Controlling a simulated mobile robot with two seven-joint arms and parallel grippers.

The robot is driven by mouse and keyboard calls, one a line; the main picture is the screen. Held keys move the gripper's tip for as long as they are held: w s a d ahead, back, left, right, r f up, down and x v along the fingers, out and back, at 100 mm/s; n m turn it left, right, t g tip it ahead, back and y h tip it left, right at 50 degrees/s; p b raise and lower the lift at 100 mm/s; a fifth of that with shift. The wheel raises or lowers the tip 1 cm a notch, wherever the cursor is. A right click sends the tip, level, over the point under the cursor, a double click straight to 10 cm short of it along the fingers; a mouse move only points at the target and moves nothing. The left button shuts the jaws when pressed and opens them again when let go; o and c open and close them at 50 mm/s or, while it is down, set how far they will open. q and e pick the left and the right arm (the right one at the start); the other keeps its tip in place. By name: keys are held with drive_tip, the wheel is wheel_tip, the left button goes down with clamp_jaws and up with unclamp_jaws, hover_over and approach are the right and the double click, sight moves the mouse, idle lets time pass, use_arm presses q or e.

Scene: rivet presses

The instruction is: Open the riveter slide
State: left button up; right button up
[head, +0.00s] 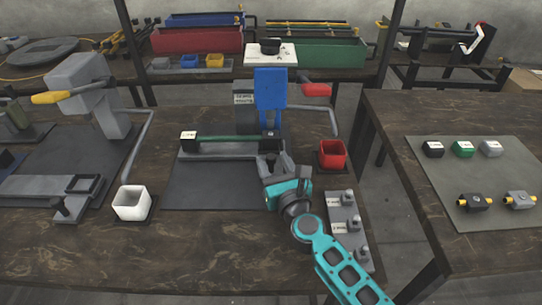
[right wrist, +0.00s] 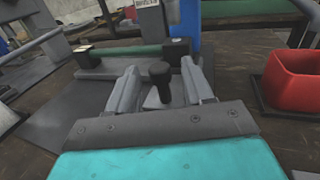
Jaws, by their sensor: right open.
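The riveter, a press with a blue head (head: 270,88), stands on a dark mat in the middle of the table. My right gripper (head: 272,165) is at the right front of the slide. In the right wrist view its two fingers are open on either side of a black knob (right wrist: 161,73). The knob stands upright between the fingers, with gaps visible on both sides. My left gripper is not in view.
A red bin (head: 332,155) stands just right of my right gripper, and a white bin (head: 132,203) stands at left. A second press (head: 85,90) with a yellow handle is further left. A grey plate with several small fittings (head: 348,228) lies near my right forearm.

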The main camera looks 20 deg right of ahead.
drive_tip(key=shift+w, duration=1.1)
drive_tip(key=shift+c, duration=0.4)
clamp_jaws()
drive_tip(key=shift+a, duration=0.1)
